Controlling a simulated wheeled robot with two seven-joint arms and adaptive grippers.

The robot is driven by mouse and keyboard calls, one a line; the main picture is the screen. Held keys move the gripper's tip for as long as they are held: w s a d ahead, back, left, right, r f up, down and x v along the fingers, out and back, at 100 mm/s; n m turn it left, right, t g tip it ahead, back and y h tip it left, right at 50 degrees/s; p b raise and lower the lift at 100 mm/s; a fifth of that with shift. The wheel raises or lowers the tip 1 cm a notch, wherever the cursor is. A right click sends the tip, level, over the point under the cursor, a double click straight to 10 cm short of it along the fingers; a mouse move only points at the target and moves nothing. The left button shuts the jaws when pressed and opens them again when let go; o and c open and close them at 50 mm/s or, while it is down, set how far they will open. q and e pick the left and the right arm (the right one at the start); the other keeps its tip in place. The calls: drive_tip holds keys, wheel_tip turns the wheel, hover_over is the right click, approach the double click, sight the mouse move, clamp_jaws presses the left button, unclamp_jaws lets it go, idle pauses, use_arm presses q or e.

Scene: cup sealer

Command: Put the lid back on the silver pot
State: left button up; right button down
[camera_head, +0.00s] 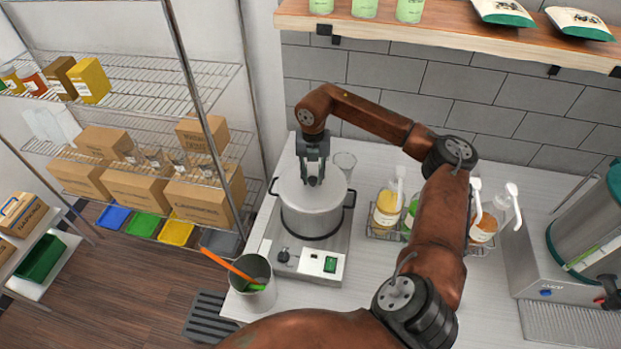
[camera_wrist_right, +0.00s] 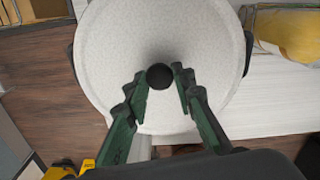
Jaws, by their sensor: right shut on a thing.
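The silver pot (camera_head: 311,222) stands on a white cooker with a green switch, left of the middle in the head view. Its pale round lid (camera_head: 335,187) is over the pot's mouth and looks level and roughly centred; I cannot tell whether it rests fully on the rim. My right gripper (camera_head: 313,178) points straight down over the lid. In the right wrist view, its fingers (camera_wrist_right: 158,88) are shut on the lid's black knob (camera_wrist_right: 159,76), and the lid (camera_wrist_right: 115,40) covers the pot. The pot's black handles show at both sides. My left gripper is not in view.
A metal cup (camera_head: 259,290) with an orange-handled tool stands in front at left. A rack of pump bottles (camera_head: 387,212) is to the right, partly behind my right arm. A wall shelf (camera_head: 450,33) hangs above.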

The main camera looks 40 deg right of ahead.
drive_tip(key=c, duration=1.5)
unclamp_jaws()
drive_tip(key=shift+c, duration=0.2)
drive_tip(key=o, duration=0.5)
drive_tip(key=shift+c, duration=0.2)
drive_tip(key=shift+r, duration=0.1)
drive_tip(key=shift+r+p, duration=2.1)
drive_tip(key=shift+r, duration=1.35)
